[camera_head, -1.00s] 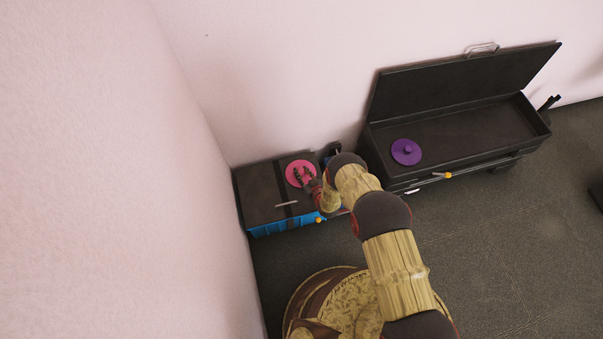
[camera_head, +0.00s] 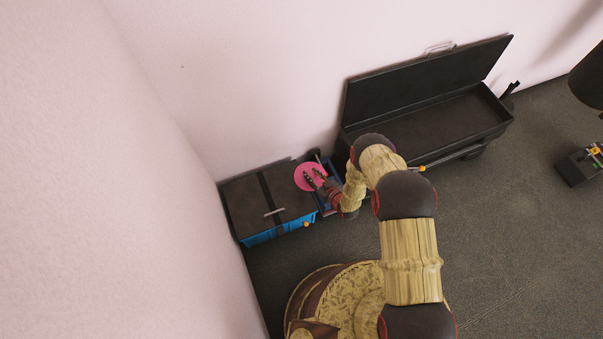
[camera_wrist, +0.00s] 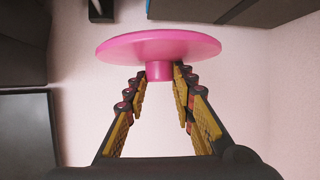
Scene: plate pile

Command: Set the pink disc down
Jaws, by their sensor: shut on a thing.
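The pink disc (camera_head: 303,176) is round and flat, with a short stem under or behind it. My gripper (camera_head: 317,179) is shut on this stem. In the wrist view the pink disc (camera_wrist: 158,42) sits across the top, broad and level in the picture, and the fingers (camera_wrist: 160,76) close on the stem from both sides. In the head view the disc overlaps the right end of the blue box's dark lid (camera_head: 240,201). I cannot tell its height above the lid.
An open black chest (camera_head: 425,133) with a raised lid (camera_head: 430,80) stands to the right by the pink wall (camera_head: 250,80). A smaller blue thing (camera_head: 329,207) lies between box and chest. Bare dark floor (camera_head: 500,240) is at the right.

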